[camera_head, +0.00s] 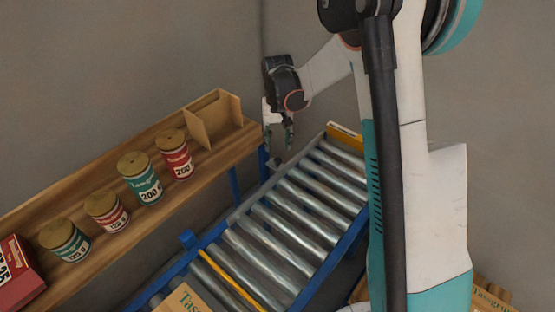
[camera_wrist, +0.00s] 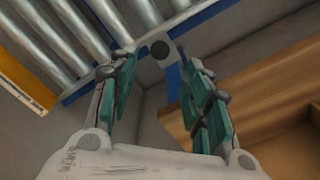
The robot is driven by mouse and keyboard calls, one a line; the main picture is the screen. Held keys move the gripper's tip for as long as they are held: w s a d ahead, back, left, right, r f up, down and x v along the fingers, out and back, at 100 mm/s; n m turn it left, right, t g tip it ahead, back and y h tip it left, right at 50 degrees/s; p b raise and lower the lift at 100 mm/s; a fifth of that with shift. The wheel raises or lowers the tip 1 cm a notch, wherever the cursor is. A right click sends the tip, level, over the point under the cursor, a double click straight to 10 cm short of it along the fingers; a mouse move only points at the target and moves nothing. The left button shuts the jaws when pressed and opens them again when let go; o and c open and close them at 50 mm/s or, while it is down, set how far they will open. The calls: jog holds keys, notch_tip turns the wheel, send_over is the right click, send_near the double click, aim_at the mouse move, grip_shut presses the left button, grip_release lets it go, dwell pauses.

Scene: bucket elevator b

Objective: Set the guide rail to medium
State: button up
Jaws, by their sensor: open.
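A roller conveyor (camera_head: 290,215) with blue side frames slopes through the head view. A thin grey rail (camera_head: 240,212), which looks like the guide rail, runs along its left side. A dark round knob (camera_wrist: 160,48) on a grey plate shows at this edge in the wrist view, between the fingertips in the picture. My gripper (camera_head: 279,146) points down above the conveyor's upper left edge, its fingers apart and empty. In the wrist view my gripper (camera_wrist: 158,65) has a wide gap. I cannot tell how far it is from the knob, or read any rail setting marks.
A wooden shelf (camera_head: 190,190) left of the conveyor holds several cans, a red box (camera_head: 18,270) and a wooden divider (camera_head: 212,120). Yellow bars cross the conveyor at its top end (camera_head: 345,130) and lower down (camera_head: 230,280). A cardboard box (camera_head: 185,300) sits at the bottom.

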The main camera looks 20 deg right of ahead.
aim_at(278, 160)
notch_tip(278, 160, down, 8)
jog(key=shift+r+b, duration=0.1)
jog(key=shift+b, duration=1)
grip_shut()
jog(key=shift+s+d, duration=0.1)
